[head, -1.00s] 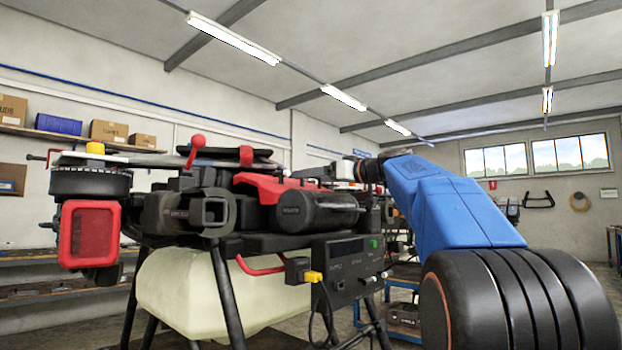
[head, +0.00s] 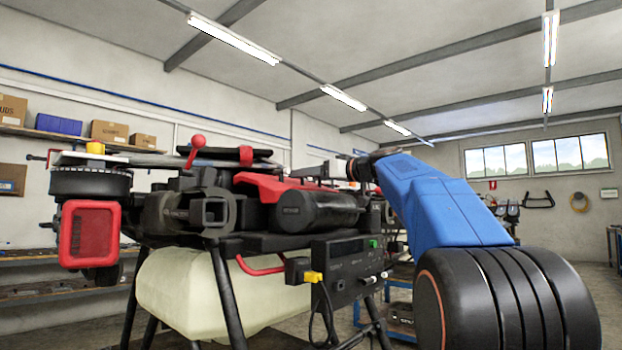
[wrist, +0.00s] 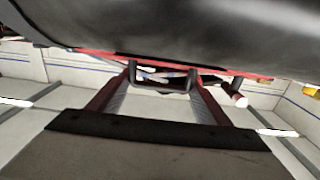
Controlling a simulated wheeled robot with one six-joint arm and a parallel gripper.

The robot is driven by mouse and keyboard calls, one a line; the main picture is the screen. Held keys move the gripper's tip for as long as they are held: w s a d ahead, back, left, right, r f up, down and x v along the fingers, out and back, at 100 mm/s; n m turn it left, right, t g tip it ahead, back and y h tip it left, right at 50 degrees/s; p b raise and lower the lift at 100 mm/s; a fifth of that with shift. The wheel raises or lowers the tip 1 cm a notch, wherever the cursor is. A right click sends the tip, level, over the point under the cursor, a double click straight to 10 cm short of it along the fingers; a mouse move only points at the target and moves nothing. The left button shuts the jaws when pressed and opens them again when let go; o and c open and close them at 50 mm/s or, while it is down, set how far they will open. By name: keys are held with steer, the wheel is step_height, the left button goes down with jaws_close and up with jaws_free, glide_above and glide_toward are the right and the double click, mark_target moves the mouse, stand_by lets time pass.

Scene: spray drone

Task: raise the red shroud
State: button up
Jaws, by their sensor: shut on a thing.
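The red shroud (head: 268,187) lies over the dark cylinder on the near side of the drone (head: 190,240) in the head view. In the wrist view, a large dark curved surface with a thin red edge (wrist: 90,52) fills the top, very close to the camera. My gripper (wrist: 161,80) reaches up to this red edge with its dark fingertips and is shut on the shroud; the exact contact is partly hidden. In the head view my blue arm comes in from the right, and the drone's parts largely hide the gripper.
A pale tank (head: 180,290) hangs under the drone between dark legs. A control box (head: 345,270) with a yellow plug is below the cylinder. A red-knobbed lever (head: 197,142) stands up on top. Shelves with boxes line the left wall. The air above the drone is clear.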

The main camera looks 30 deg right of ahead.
steer(key=r, duration=0.3)
steer(key=w+r, duration=0.1)
steer(key=r, duration=0.6)
steer(key=shift+w+a+r, duration=0.15)
steer(key=shift+w+a, duration=0.15)
steer(key=o, duration=1.5)
steer(key=v, duration=1.7)
steer(key=shift+s, duration=0.15)
steer(key=shift+d, duration=0.1)
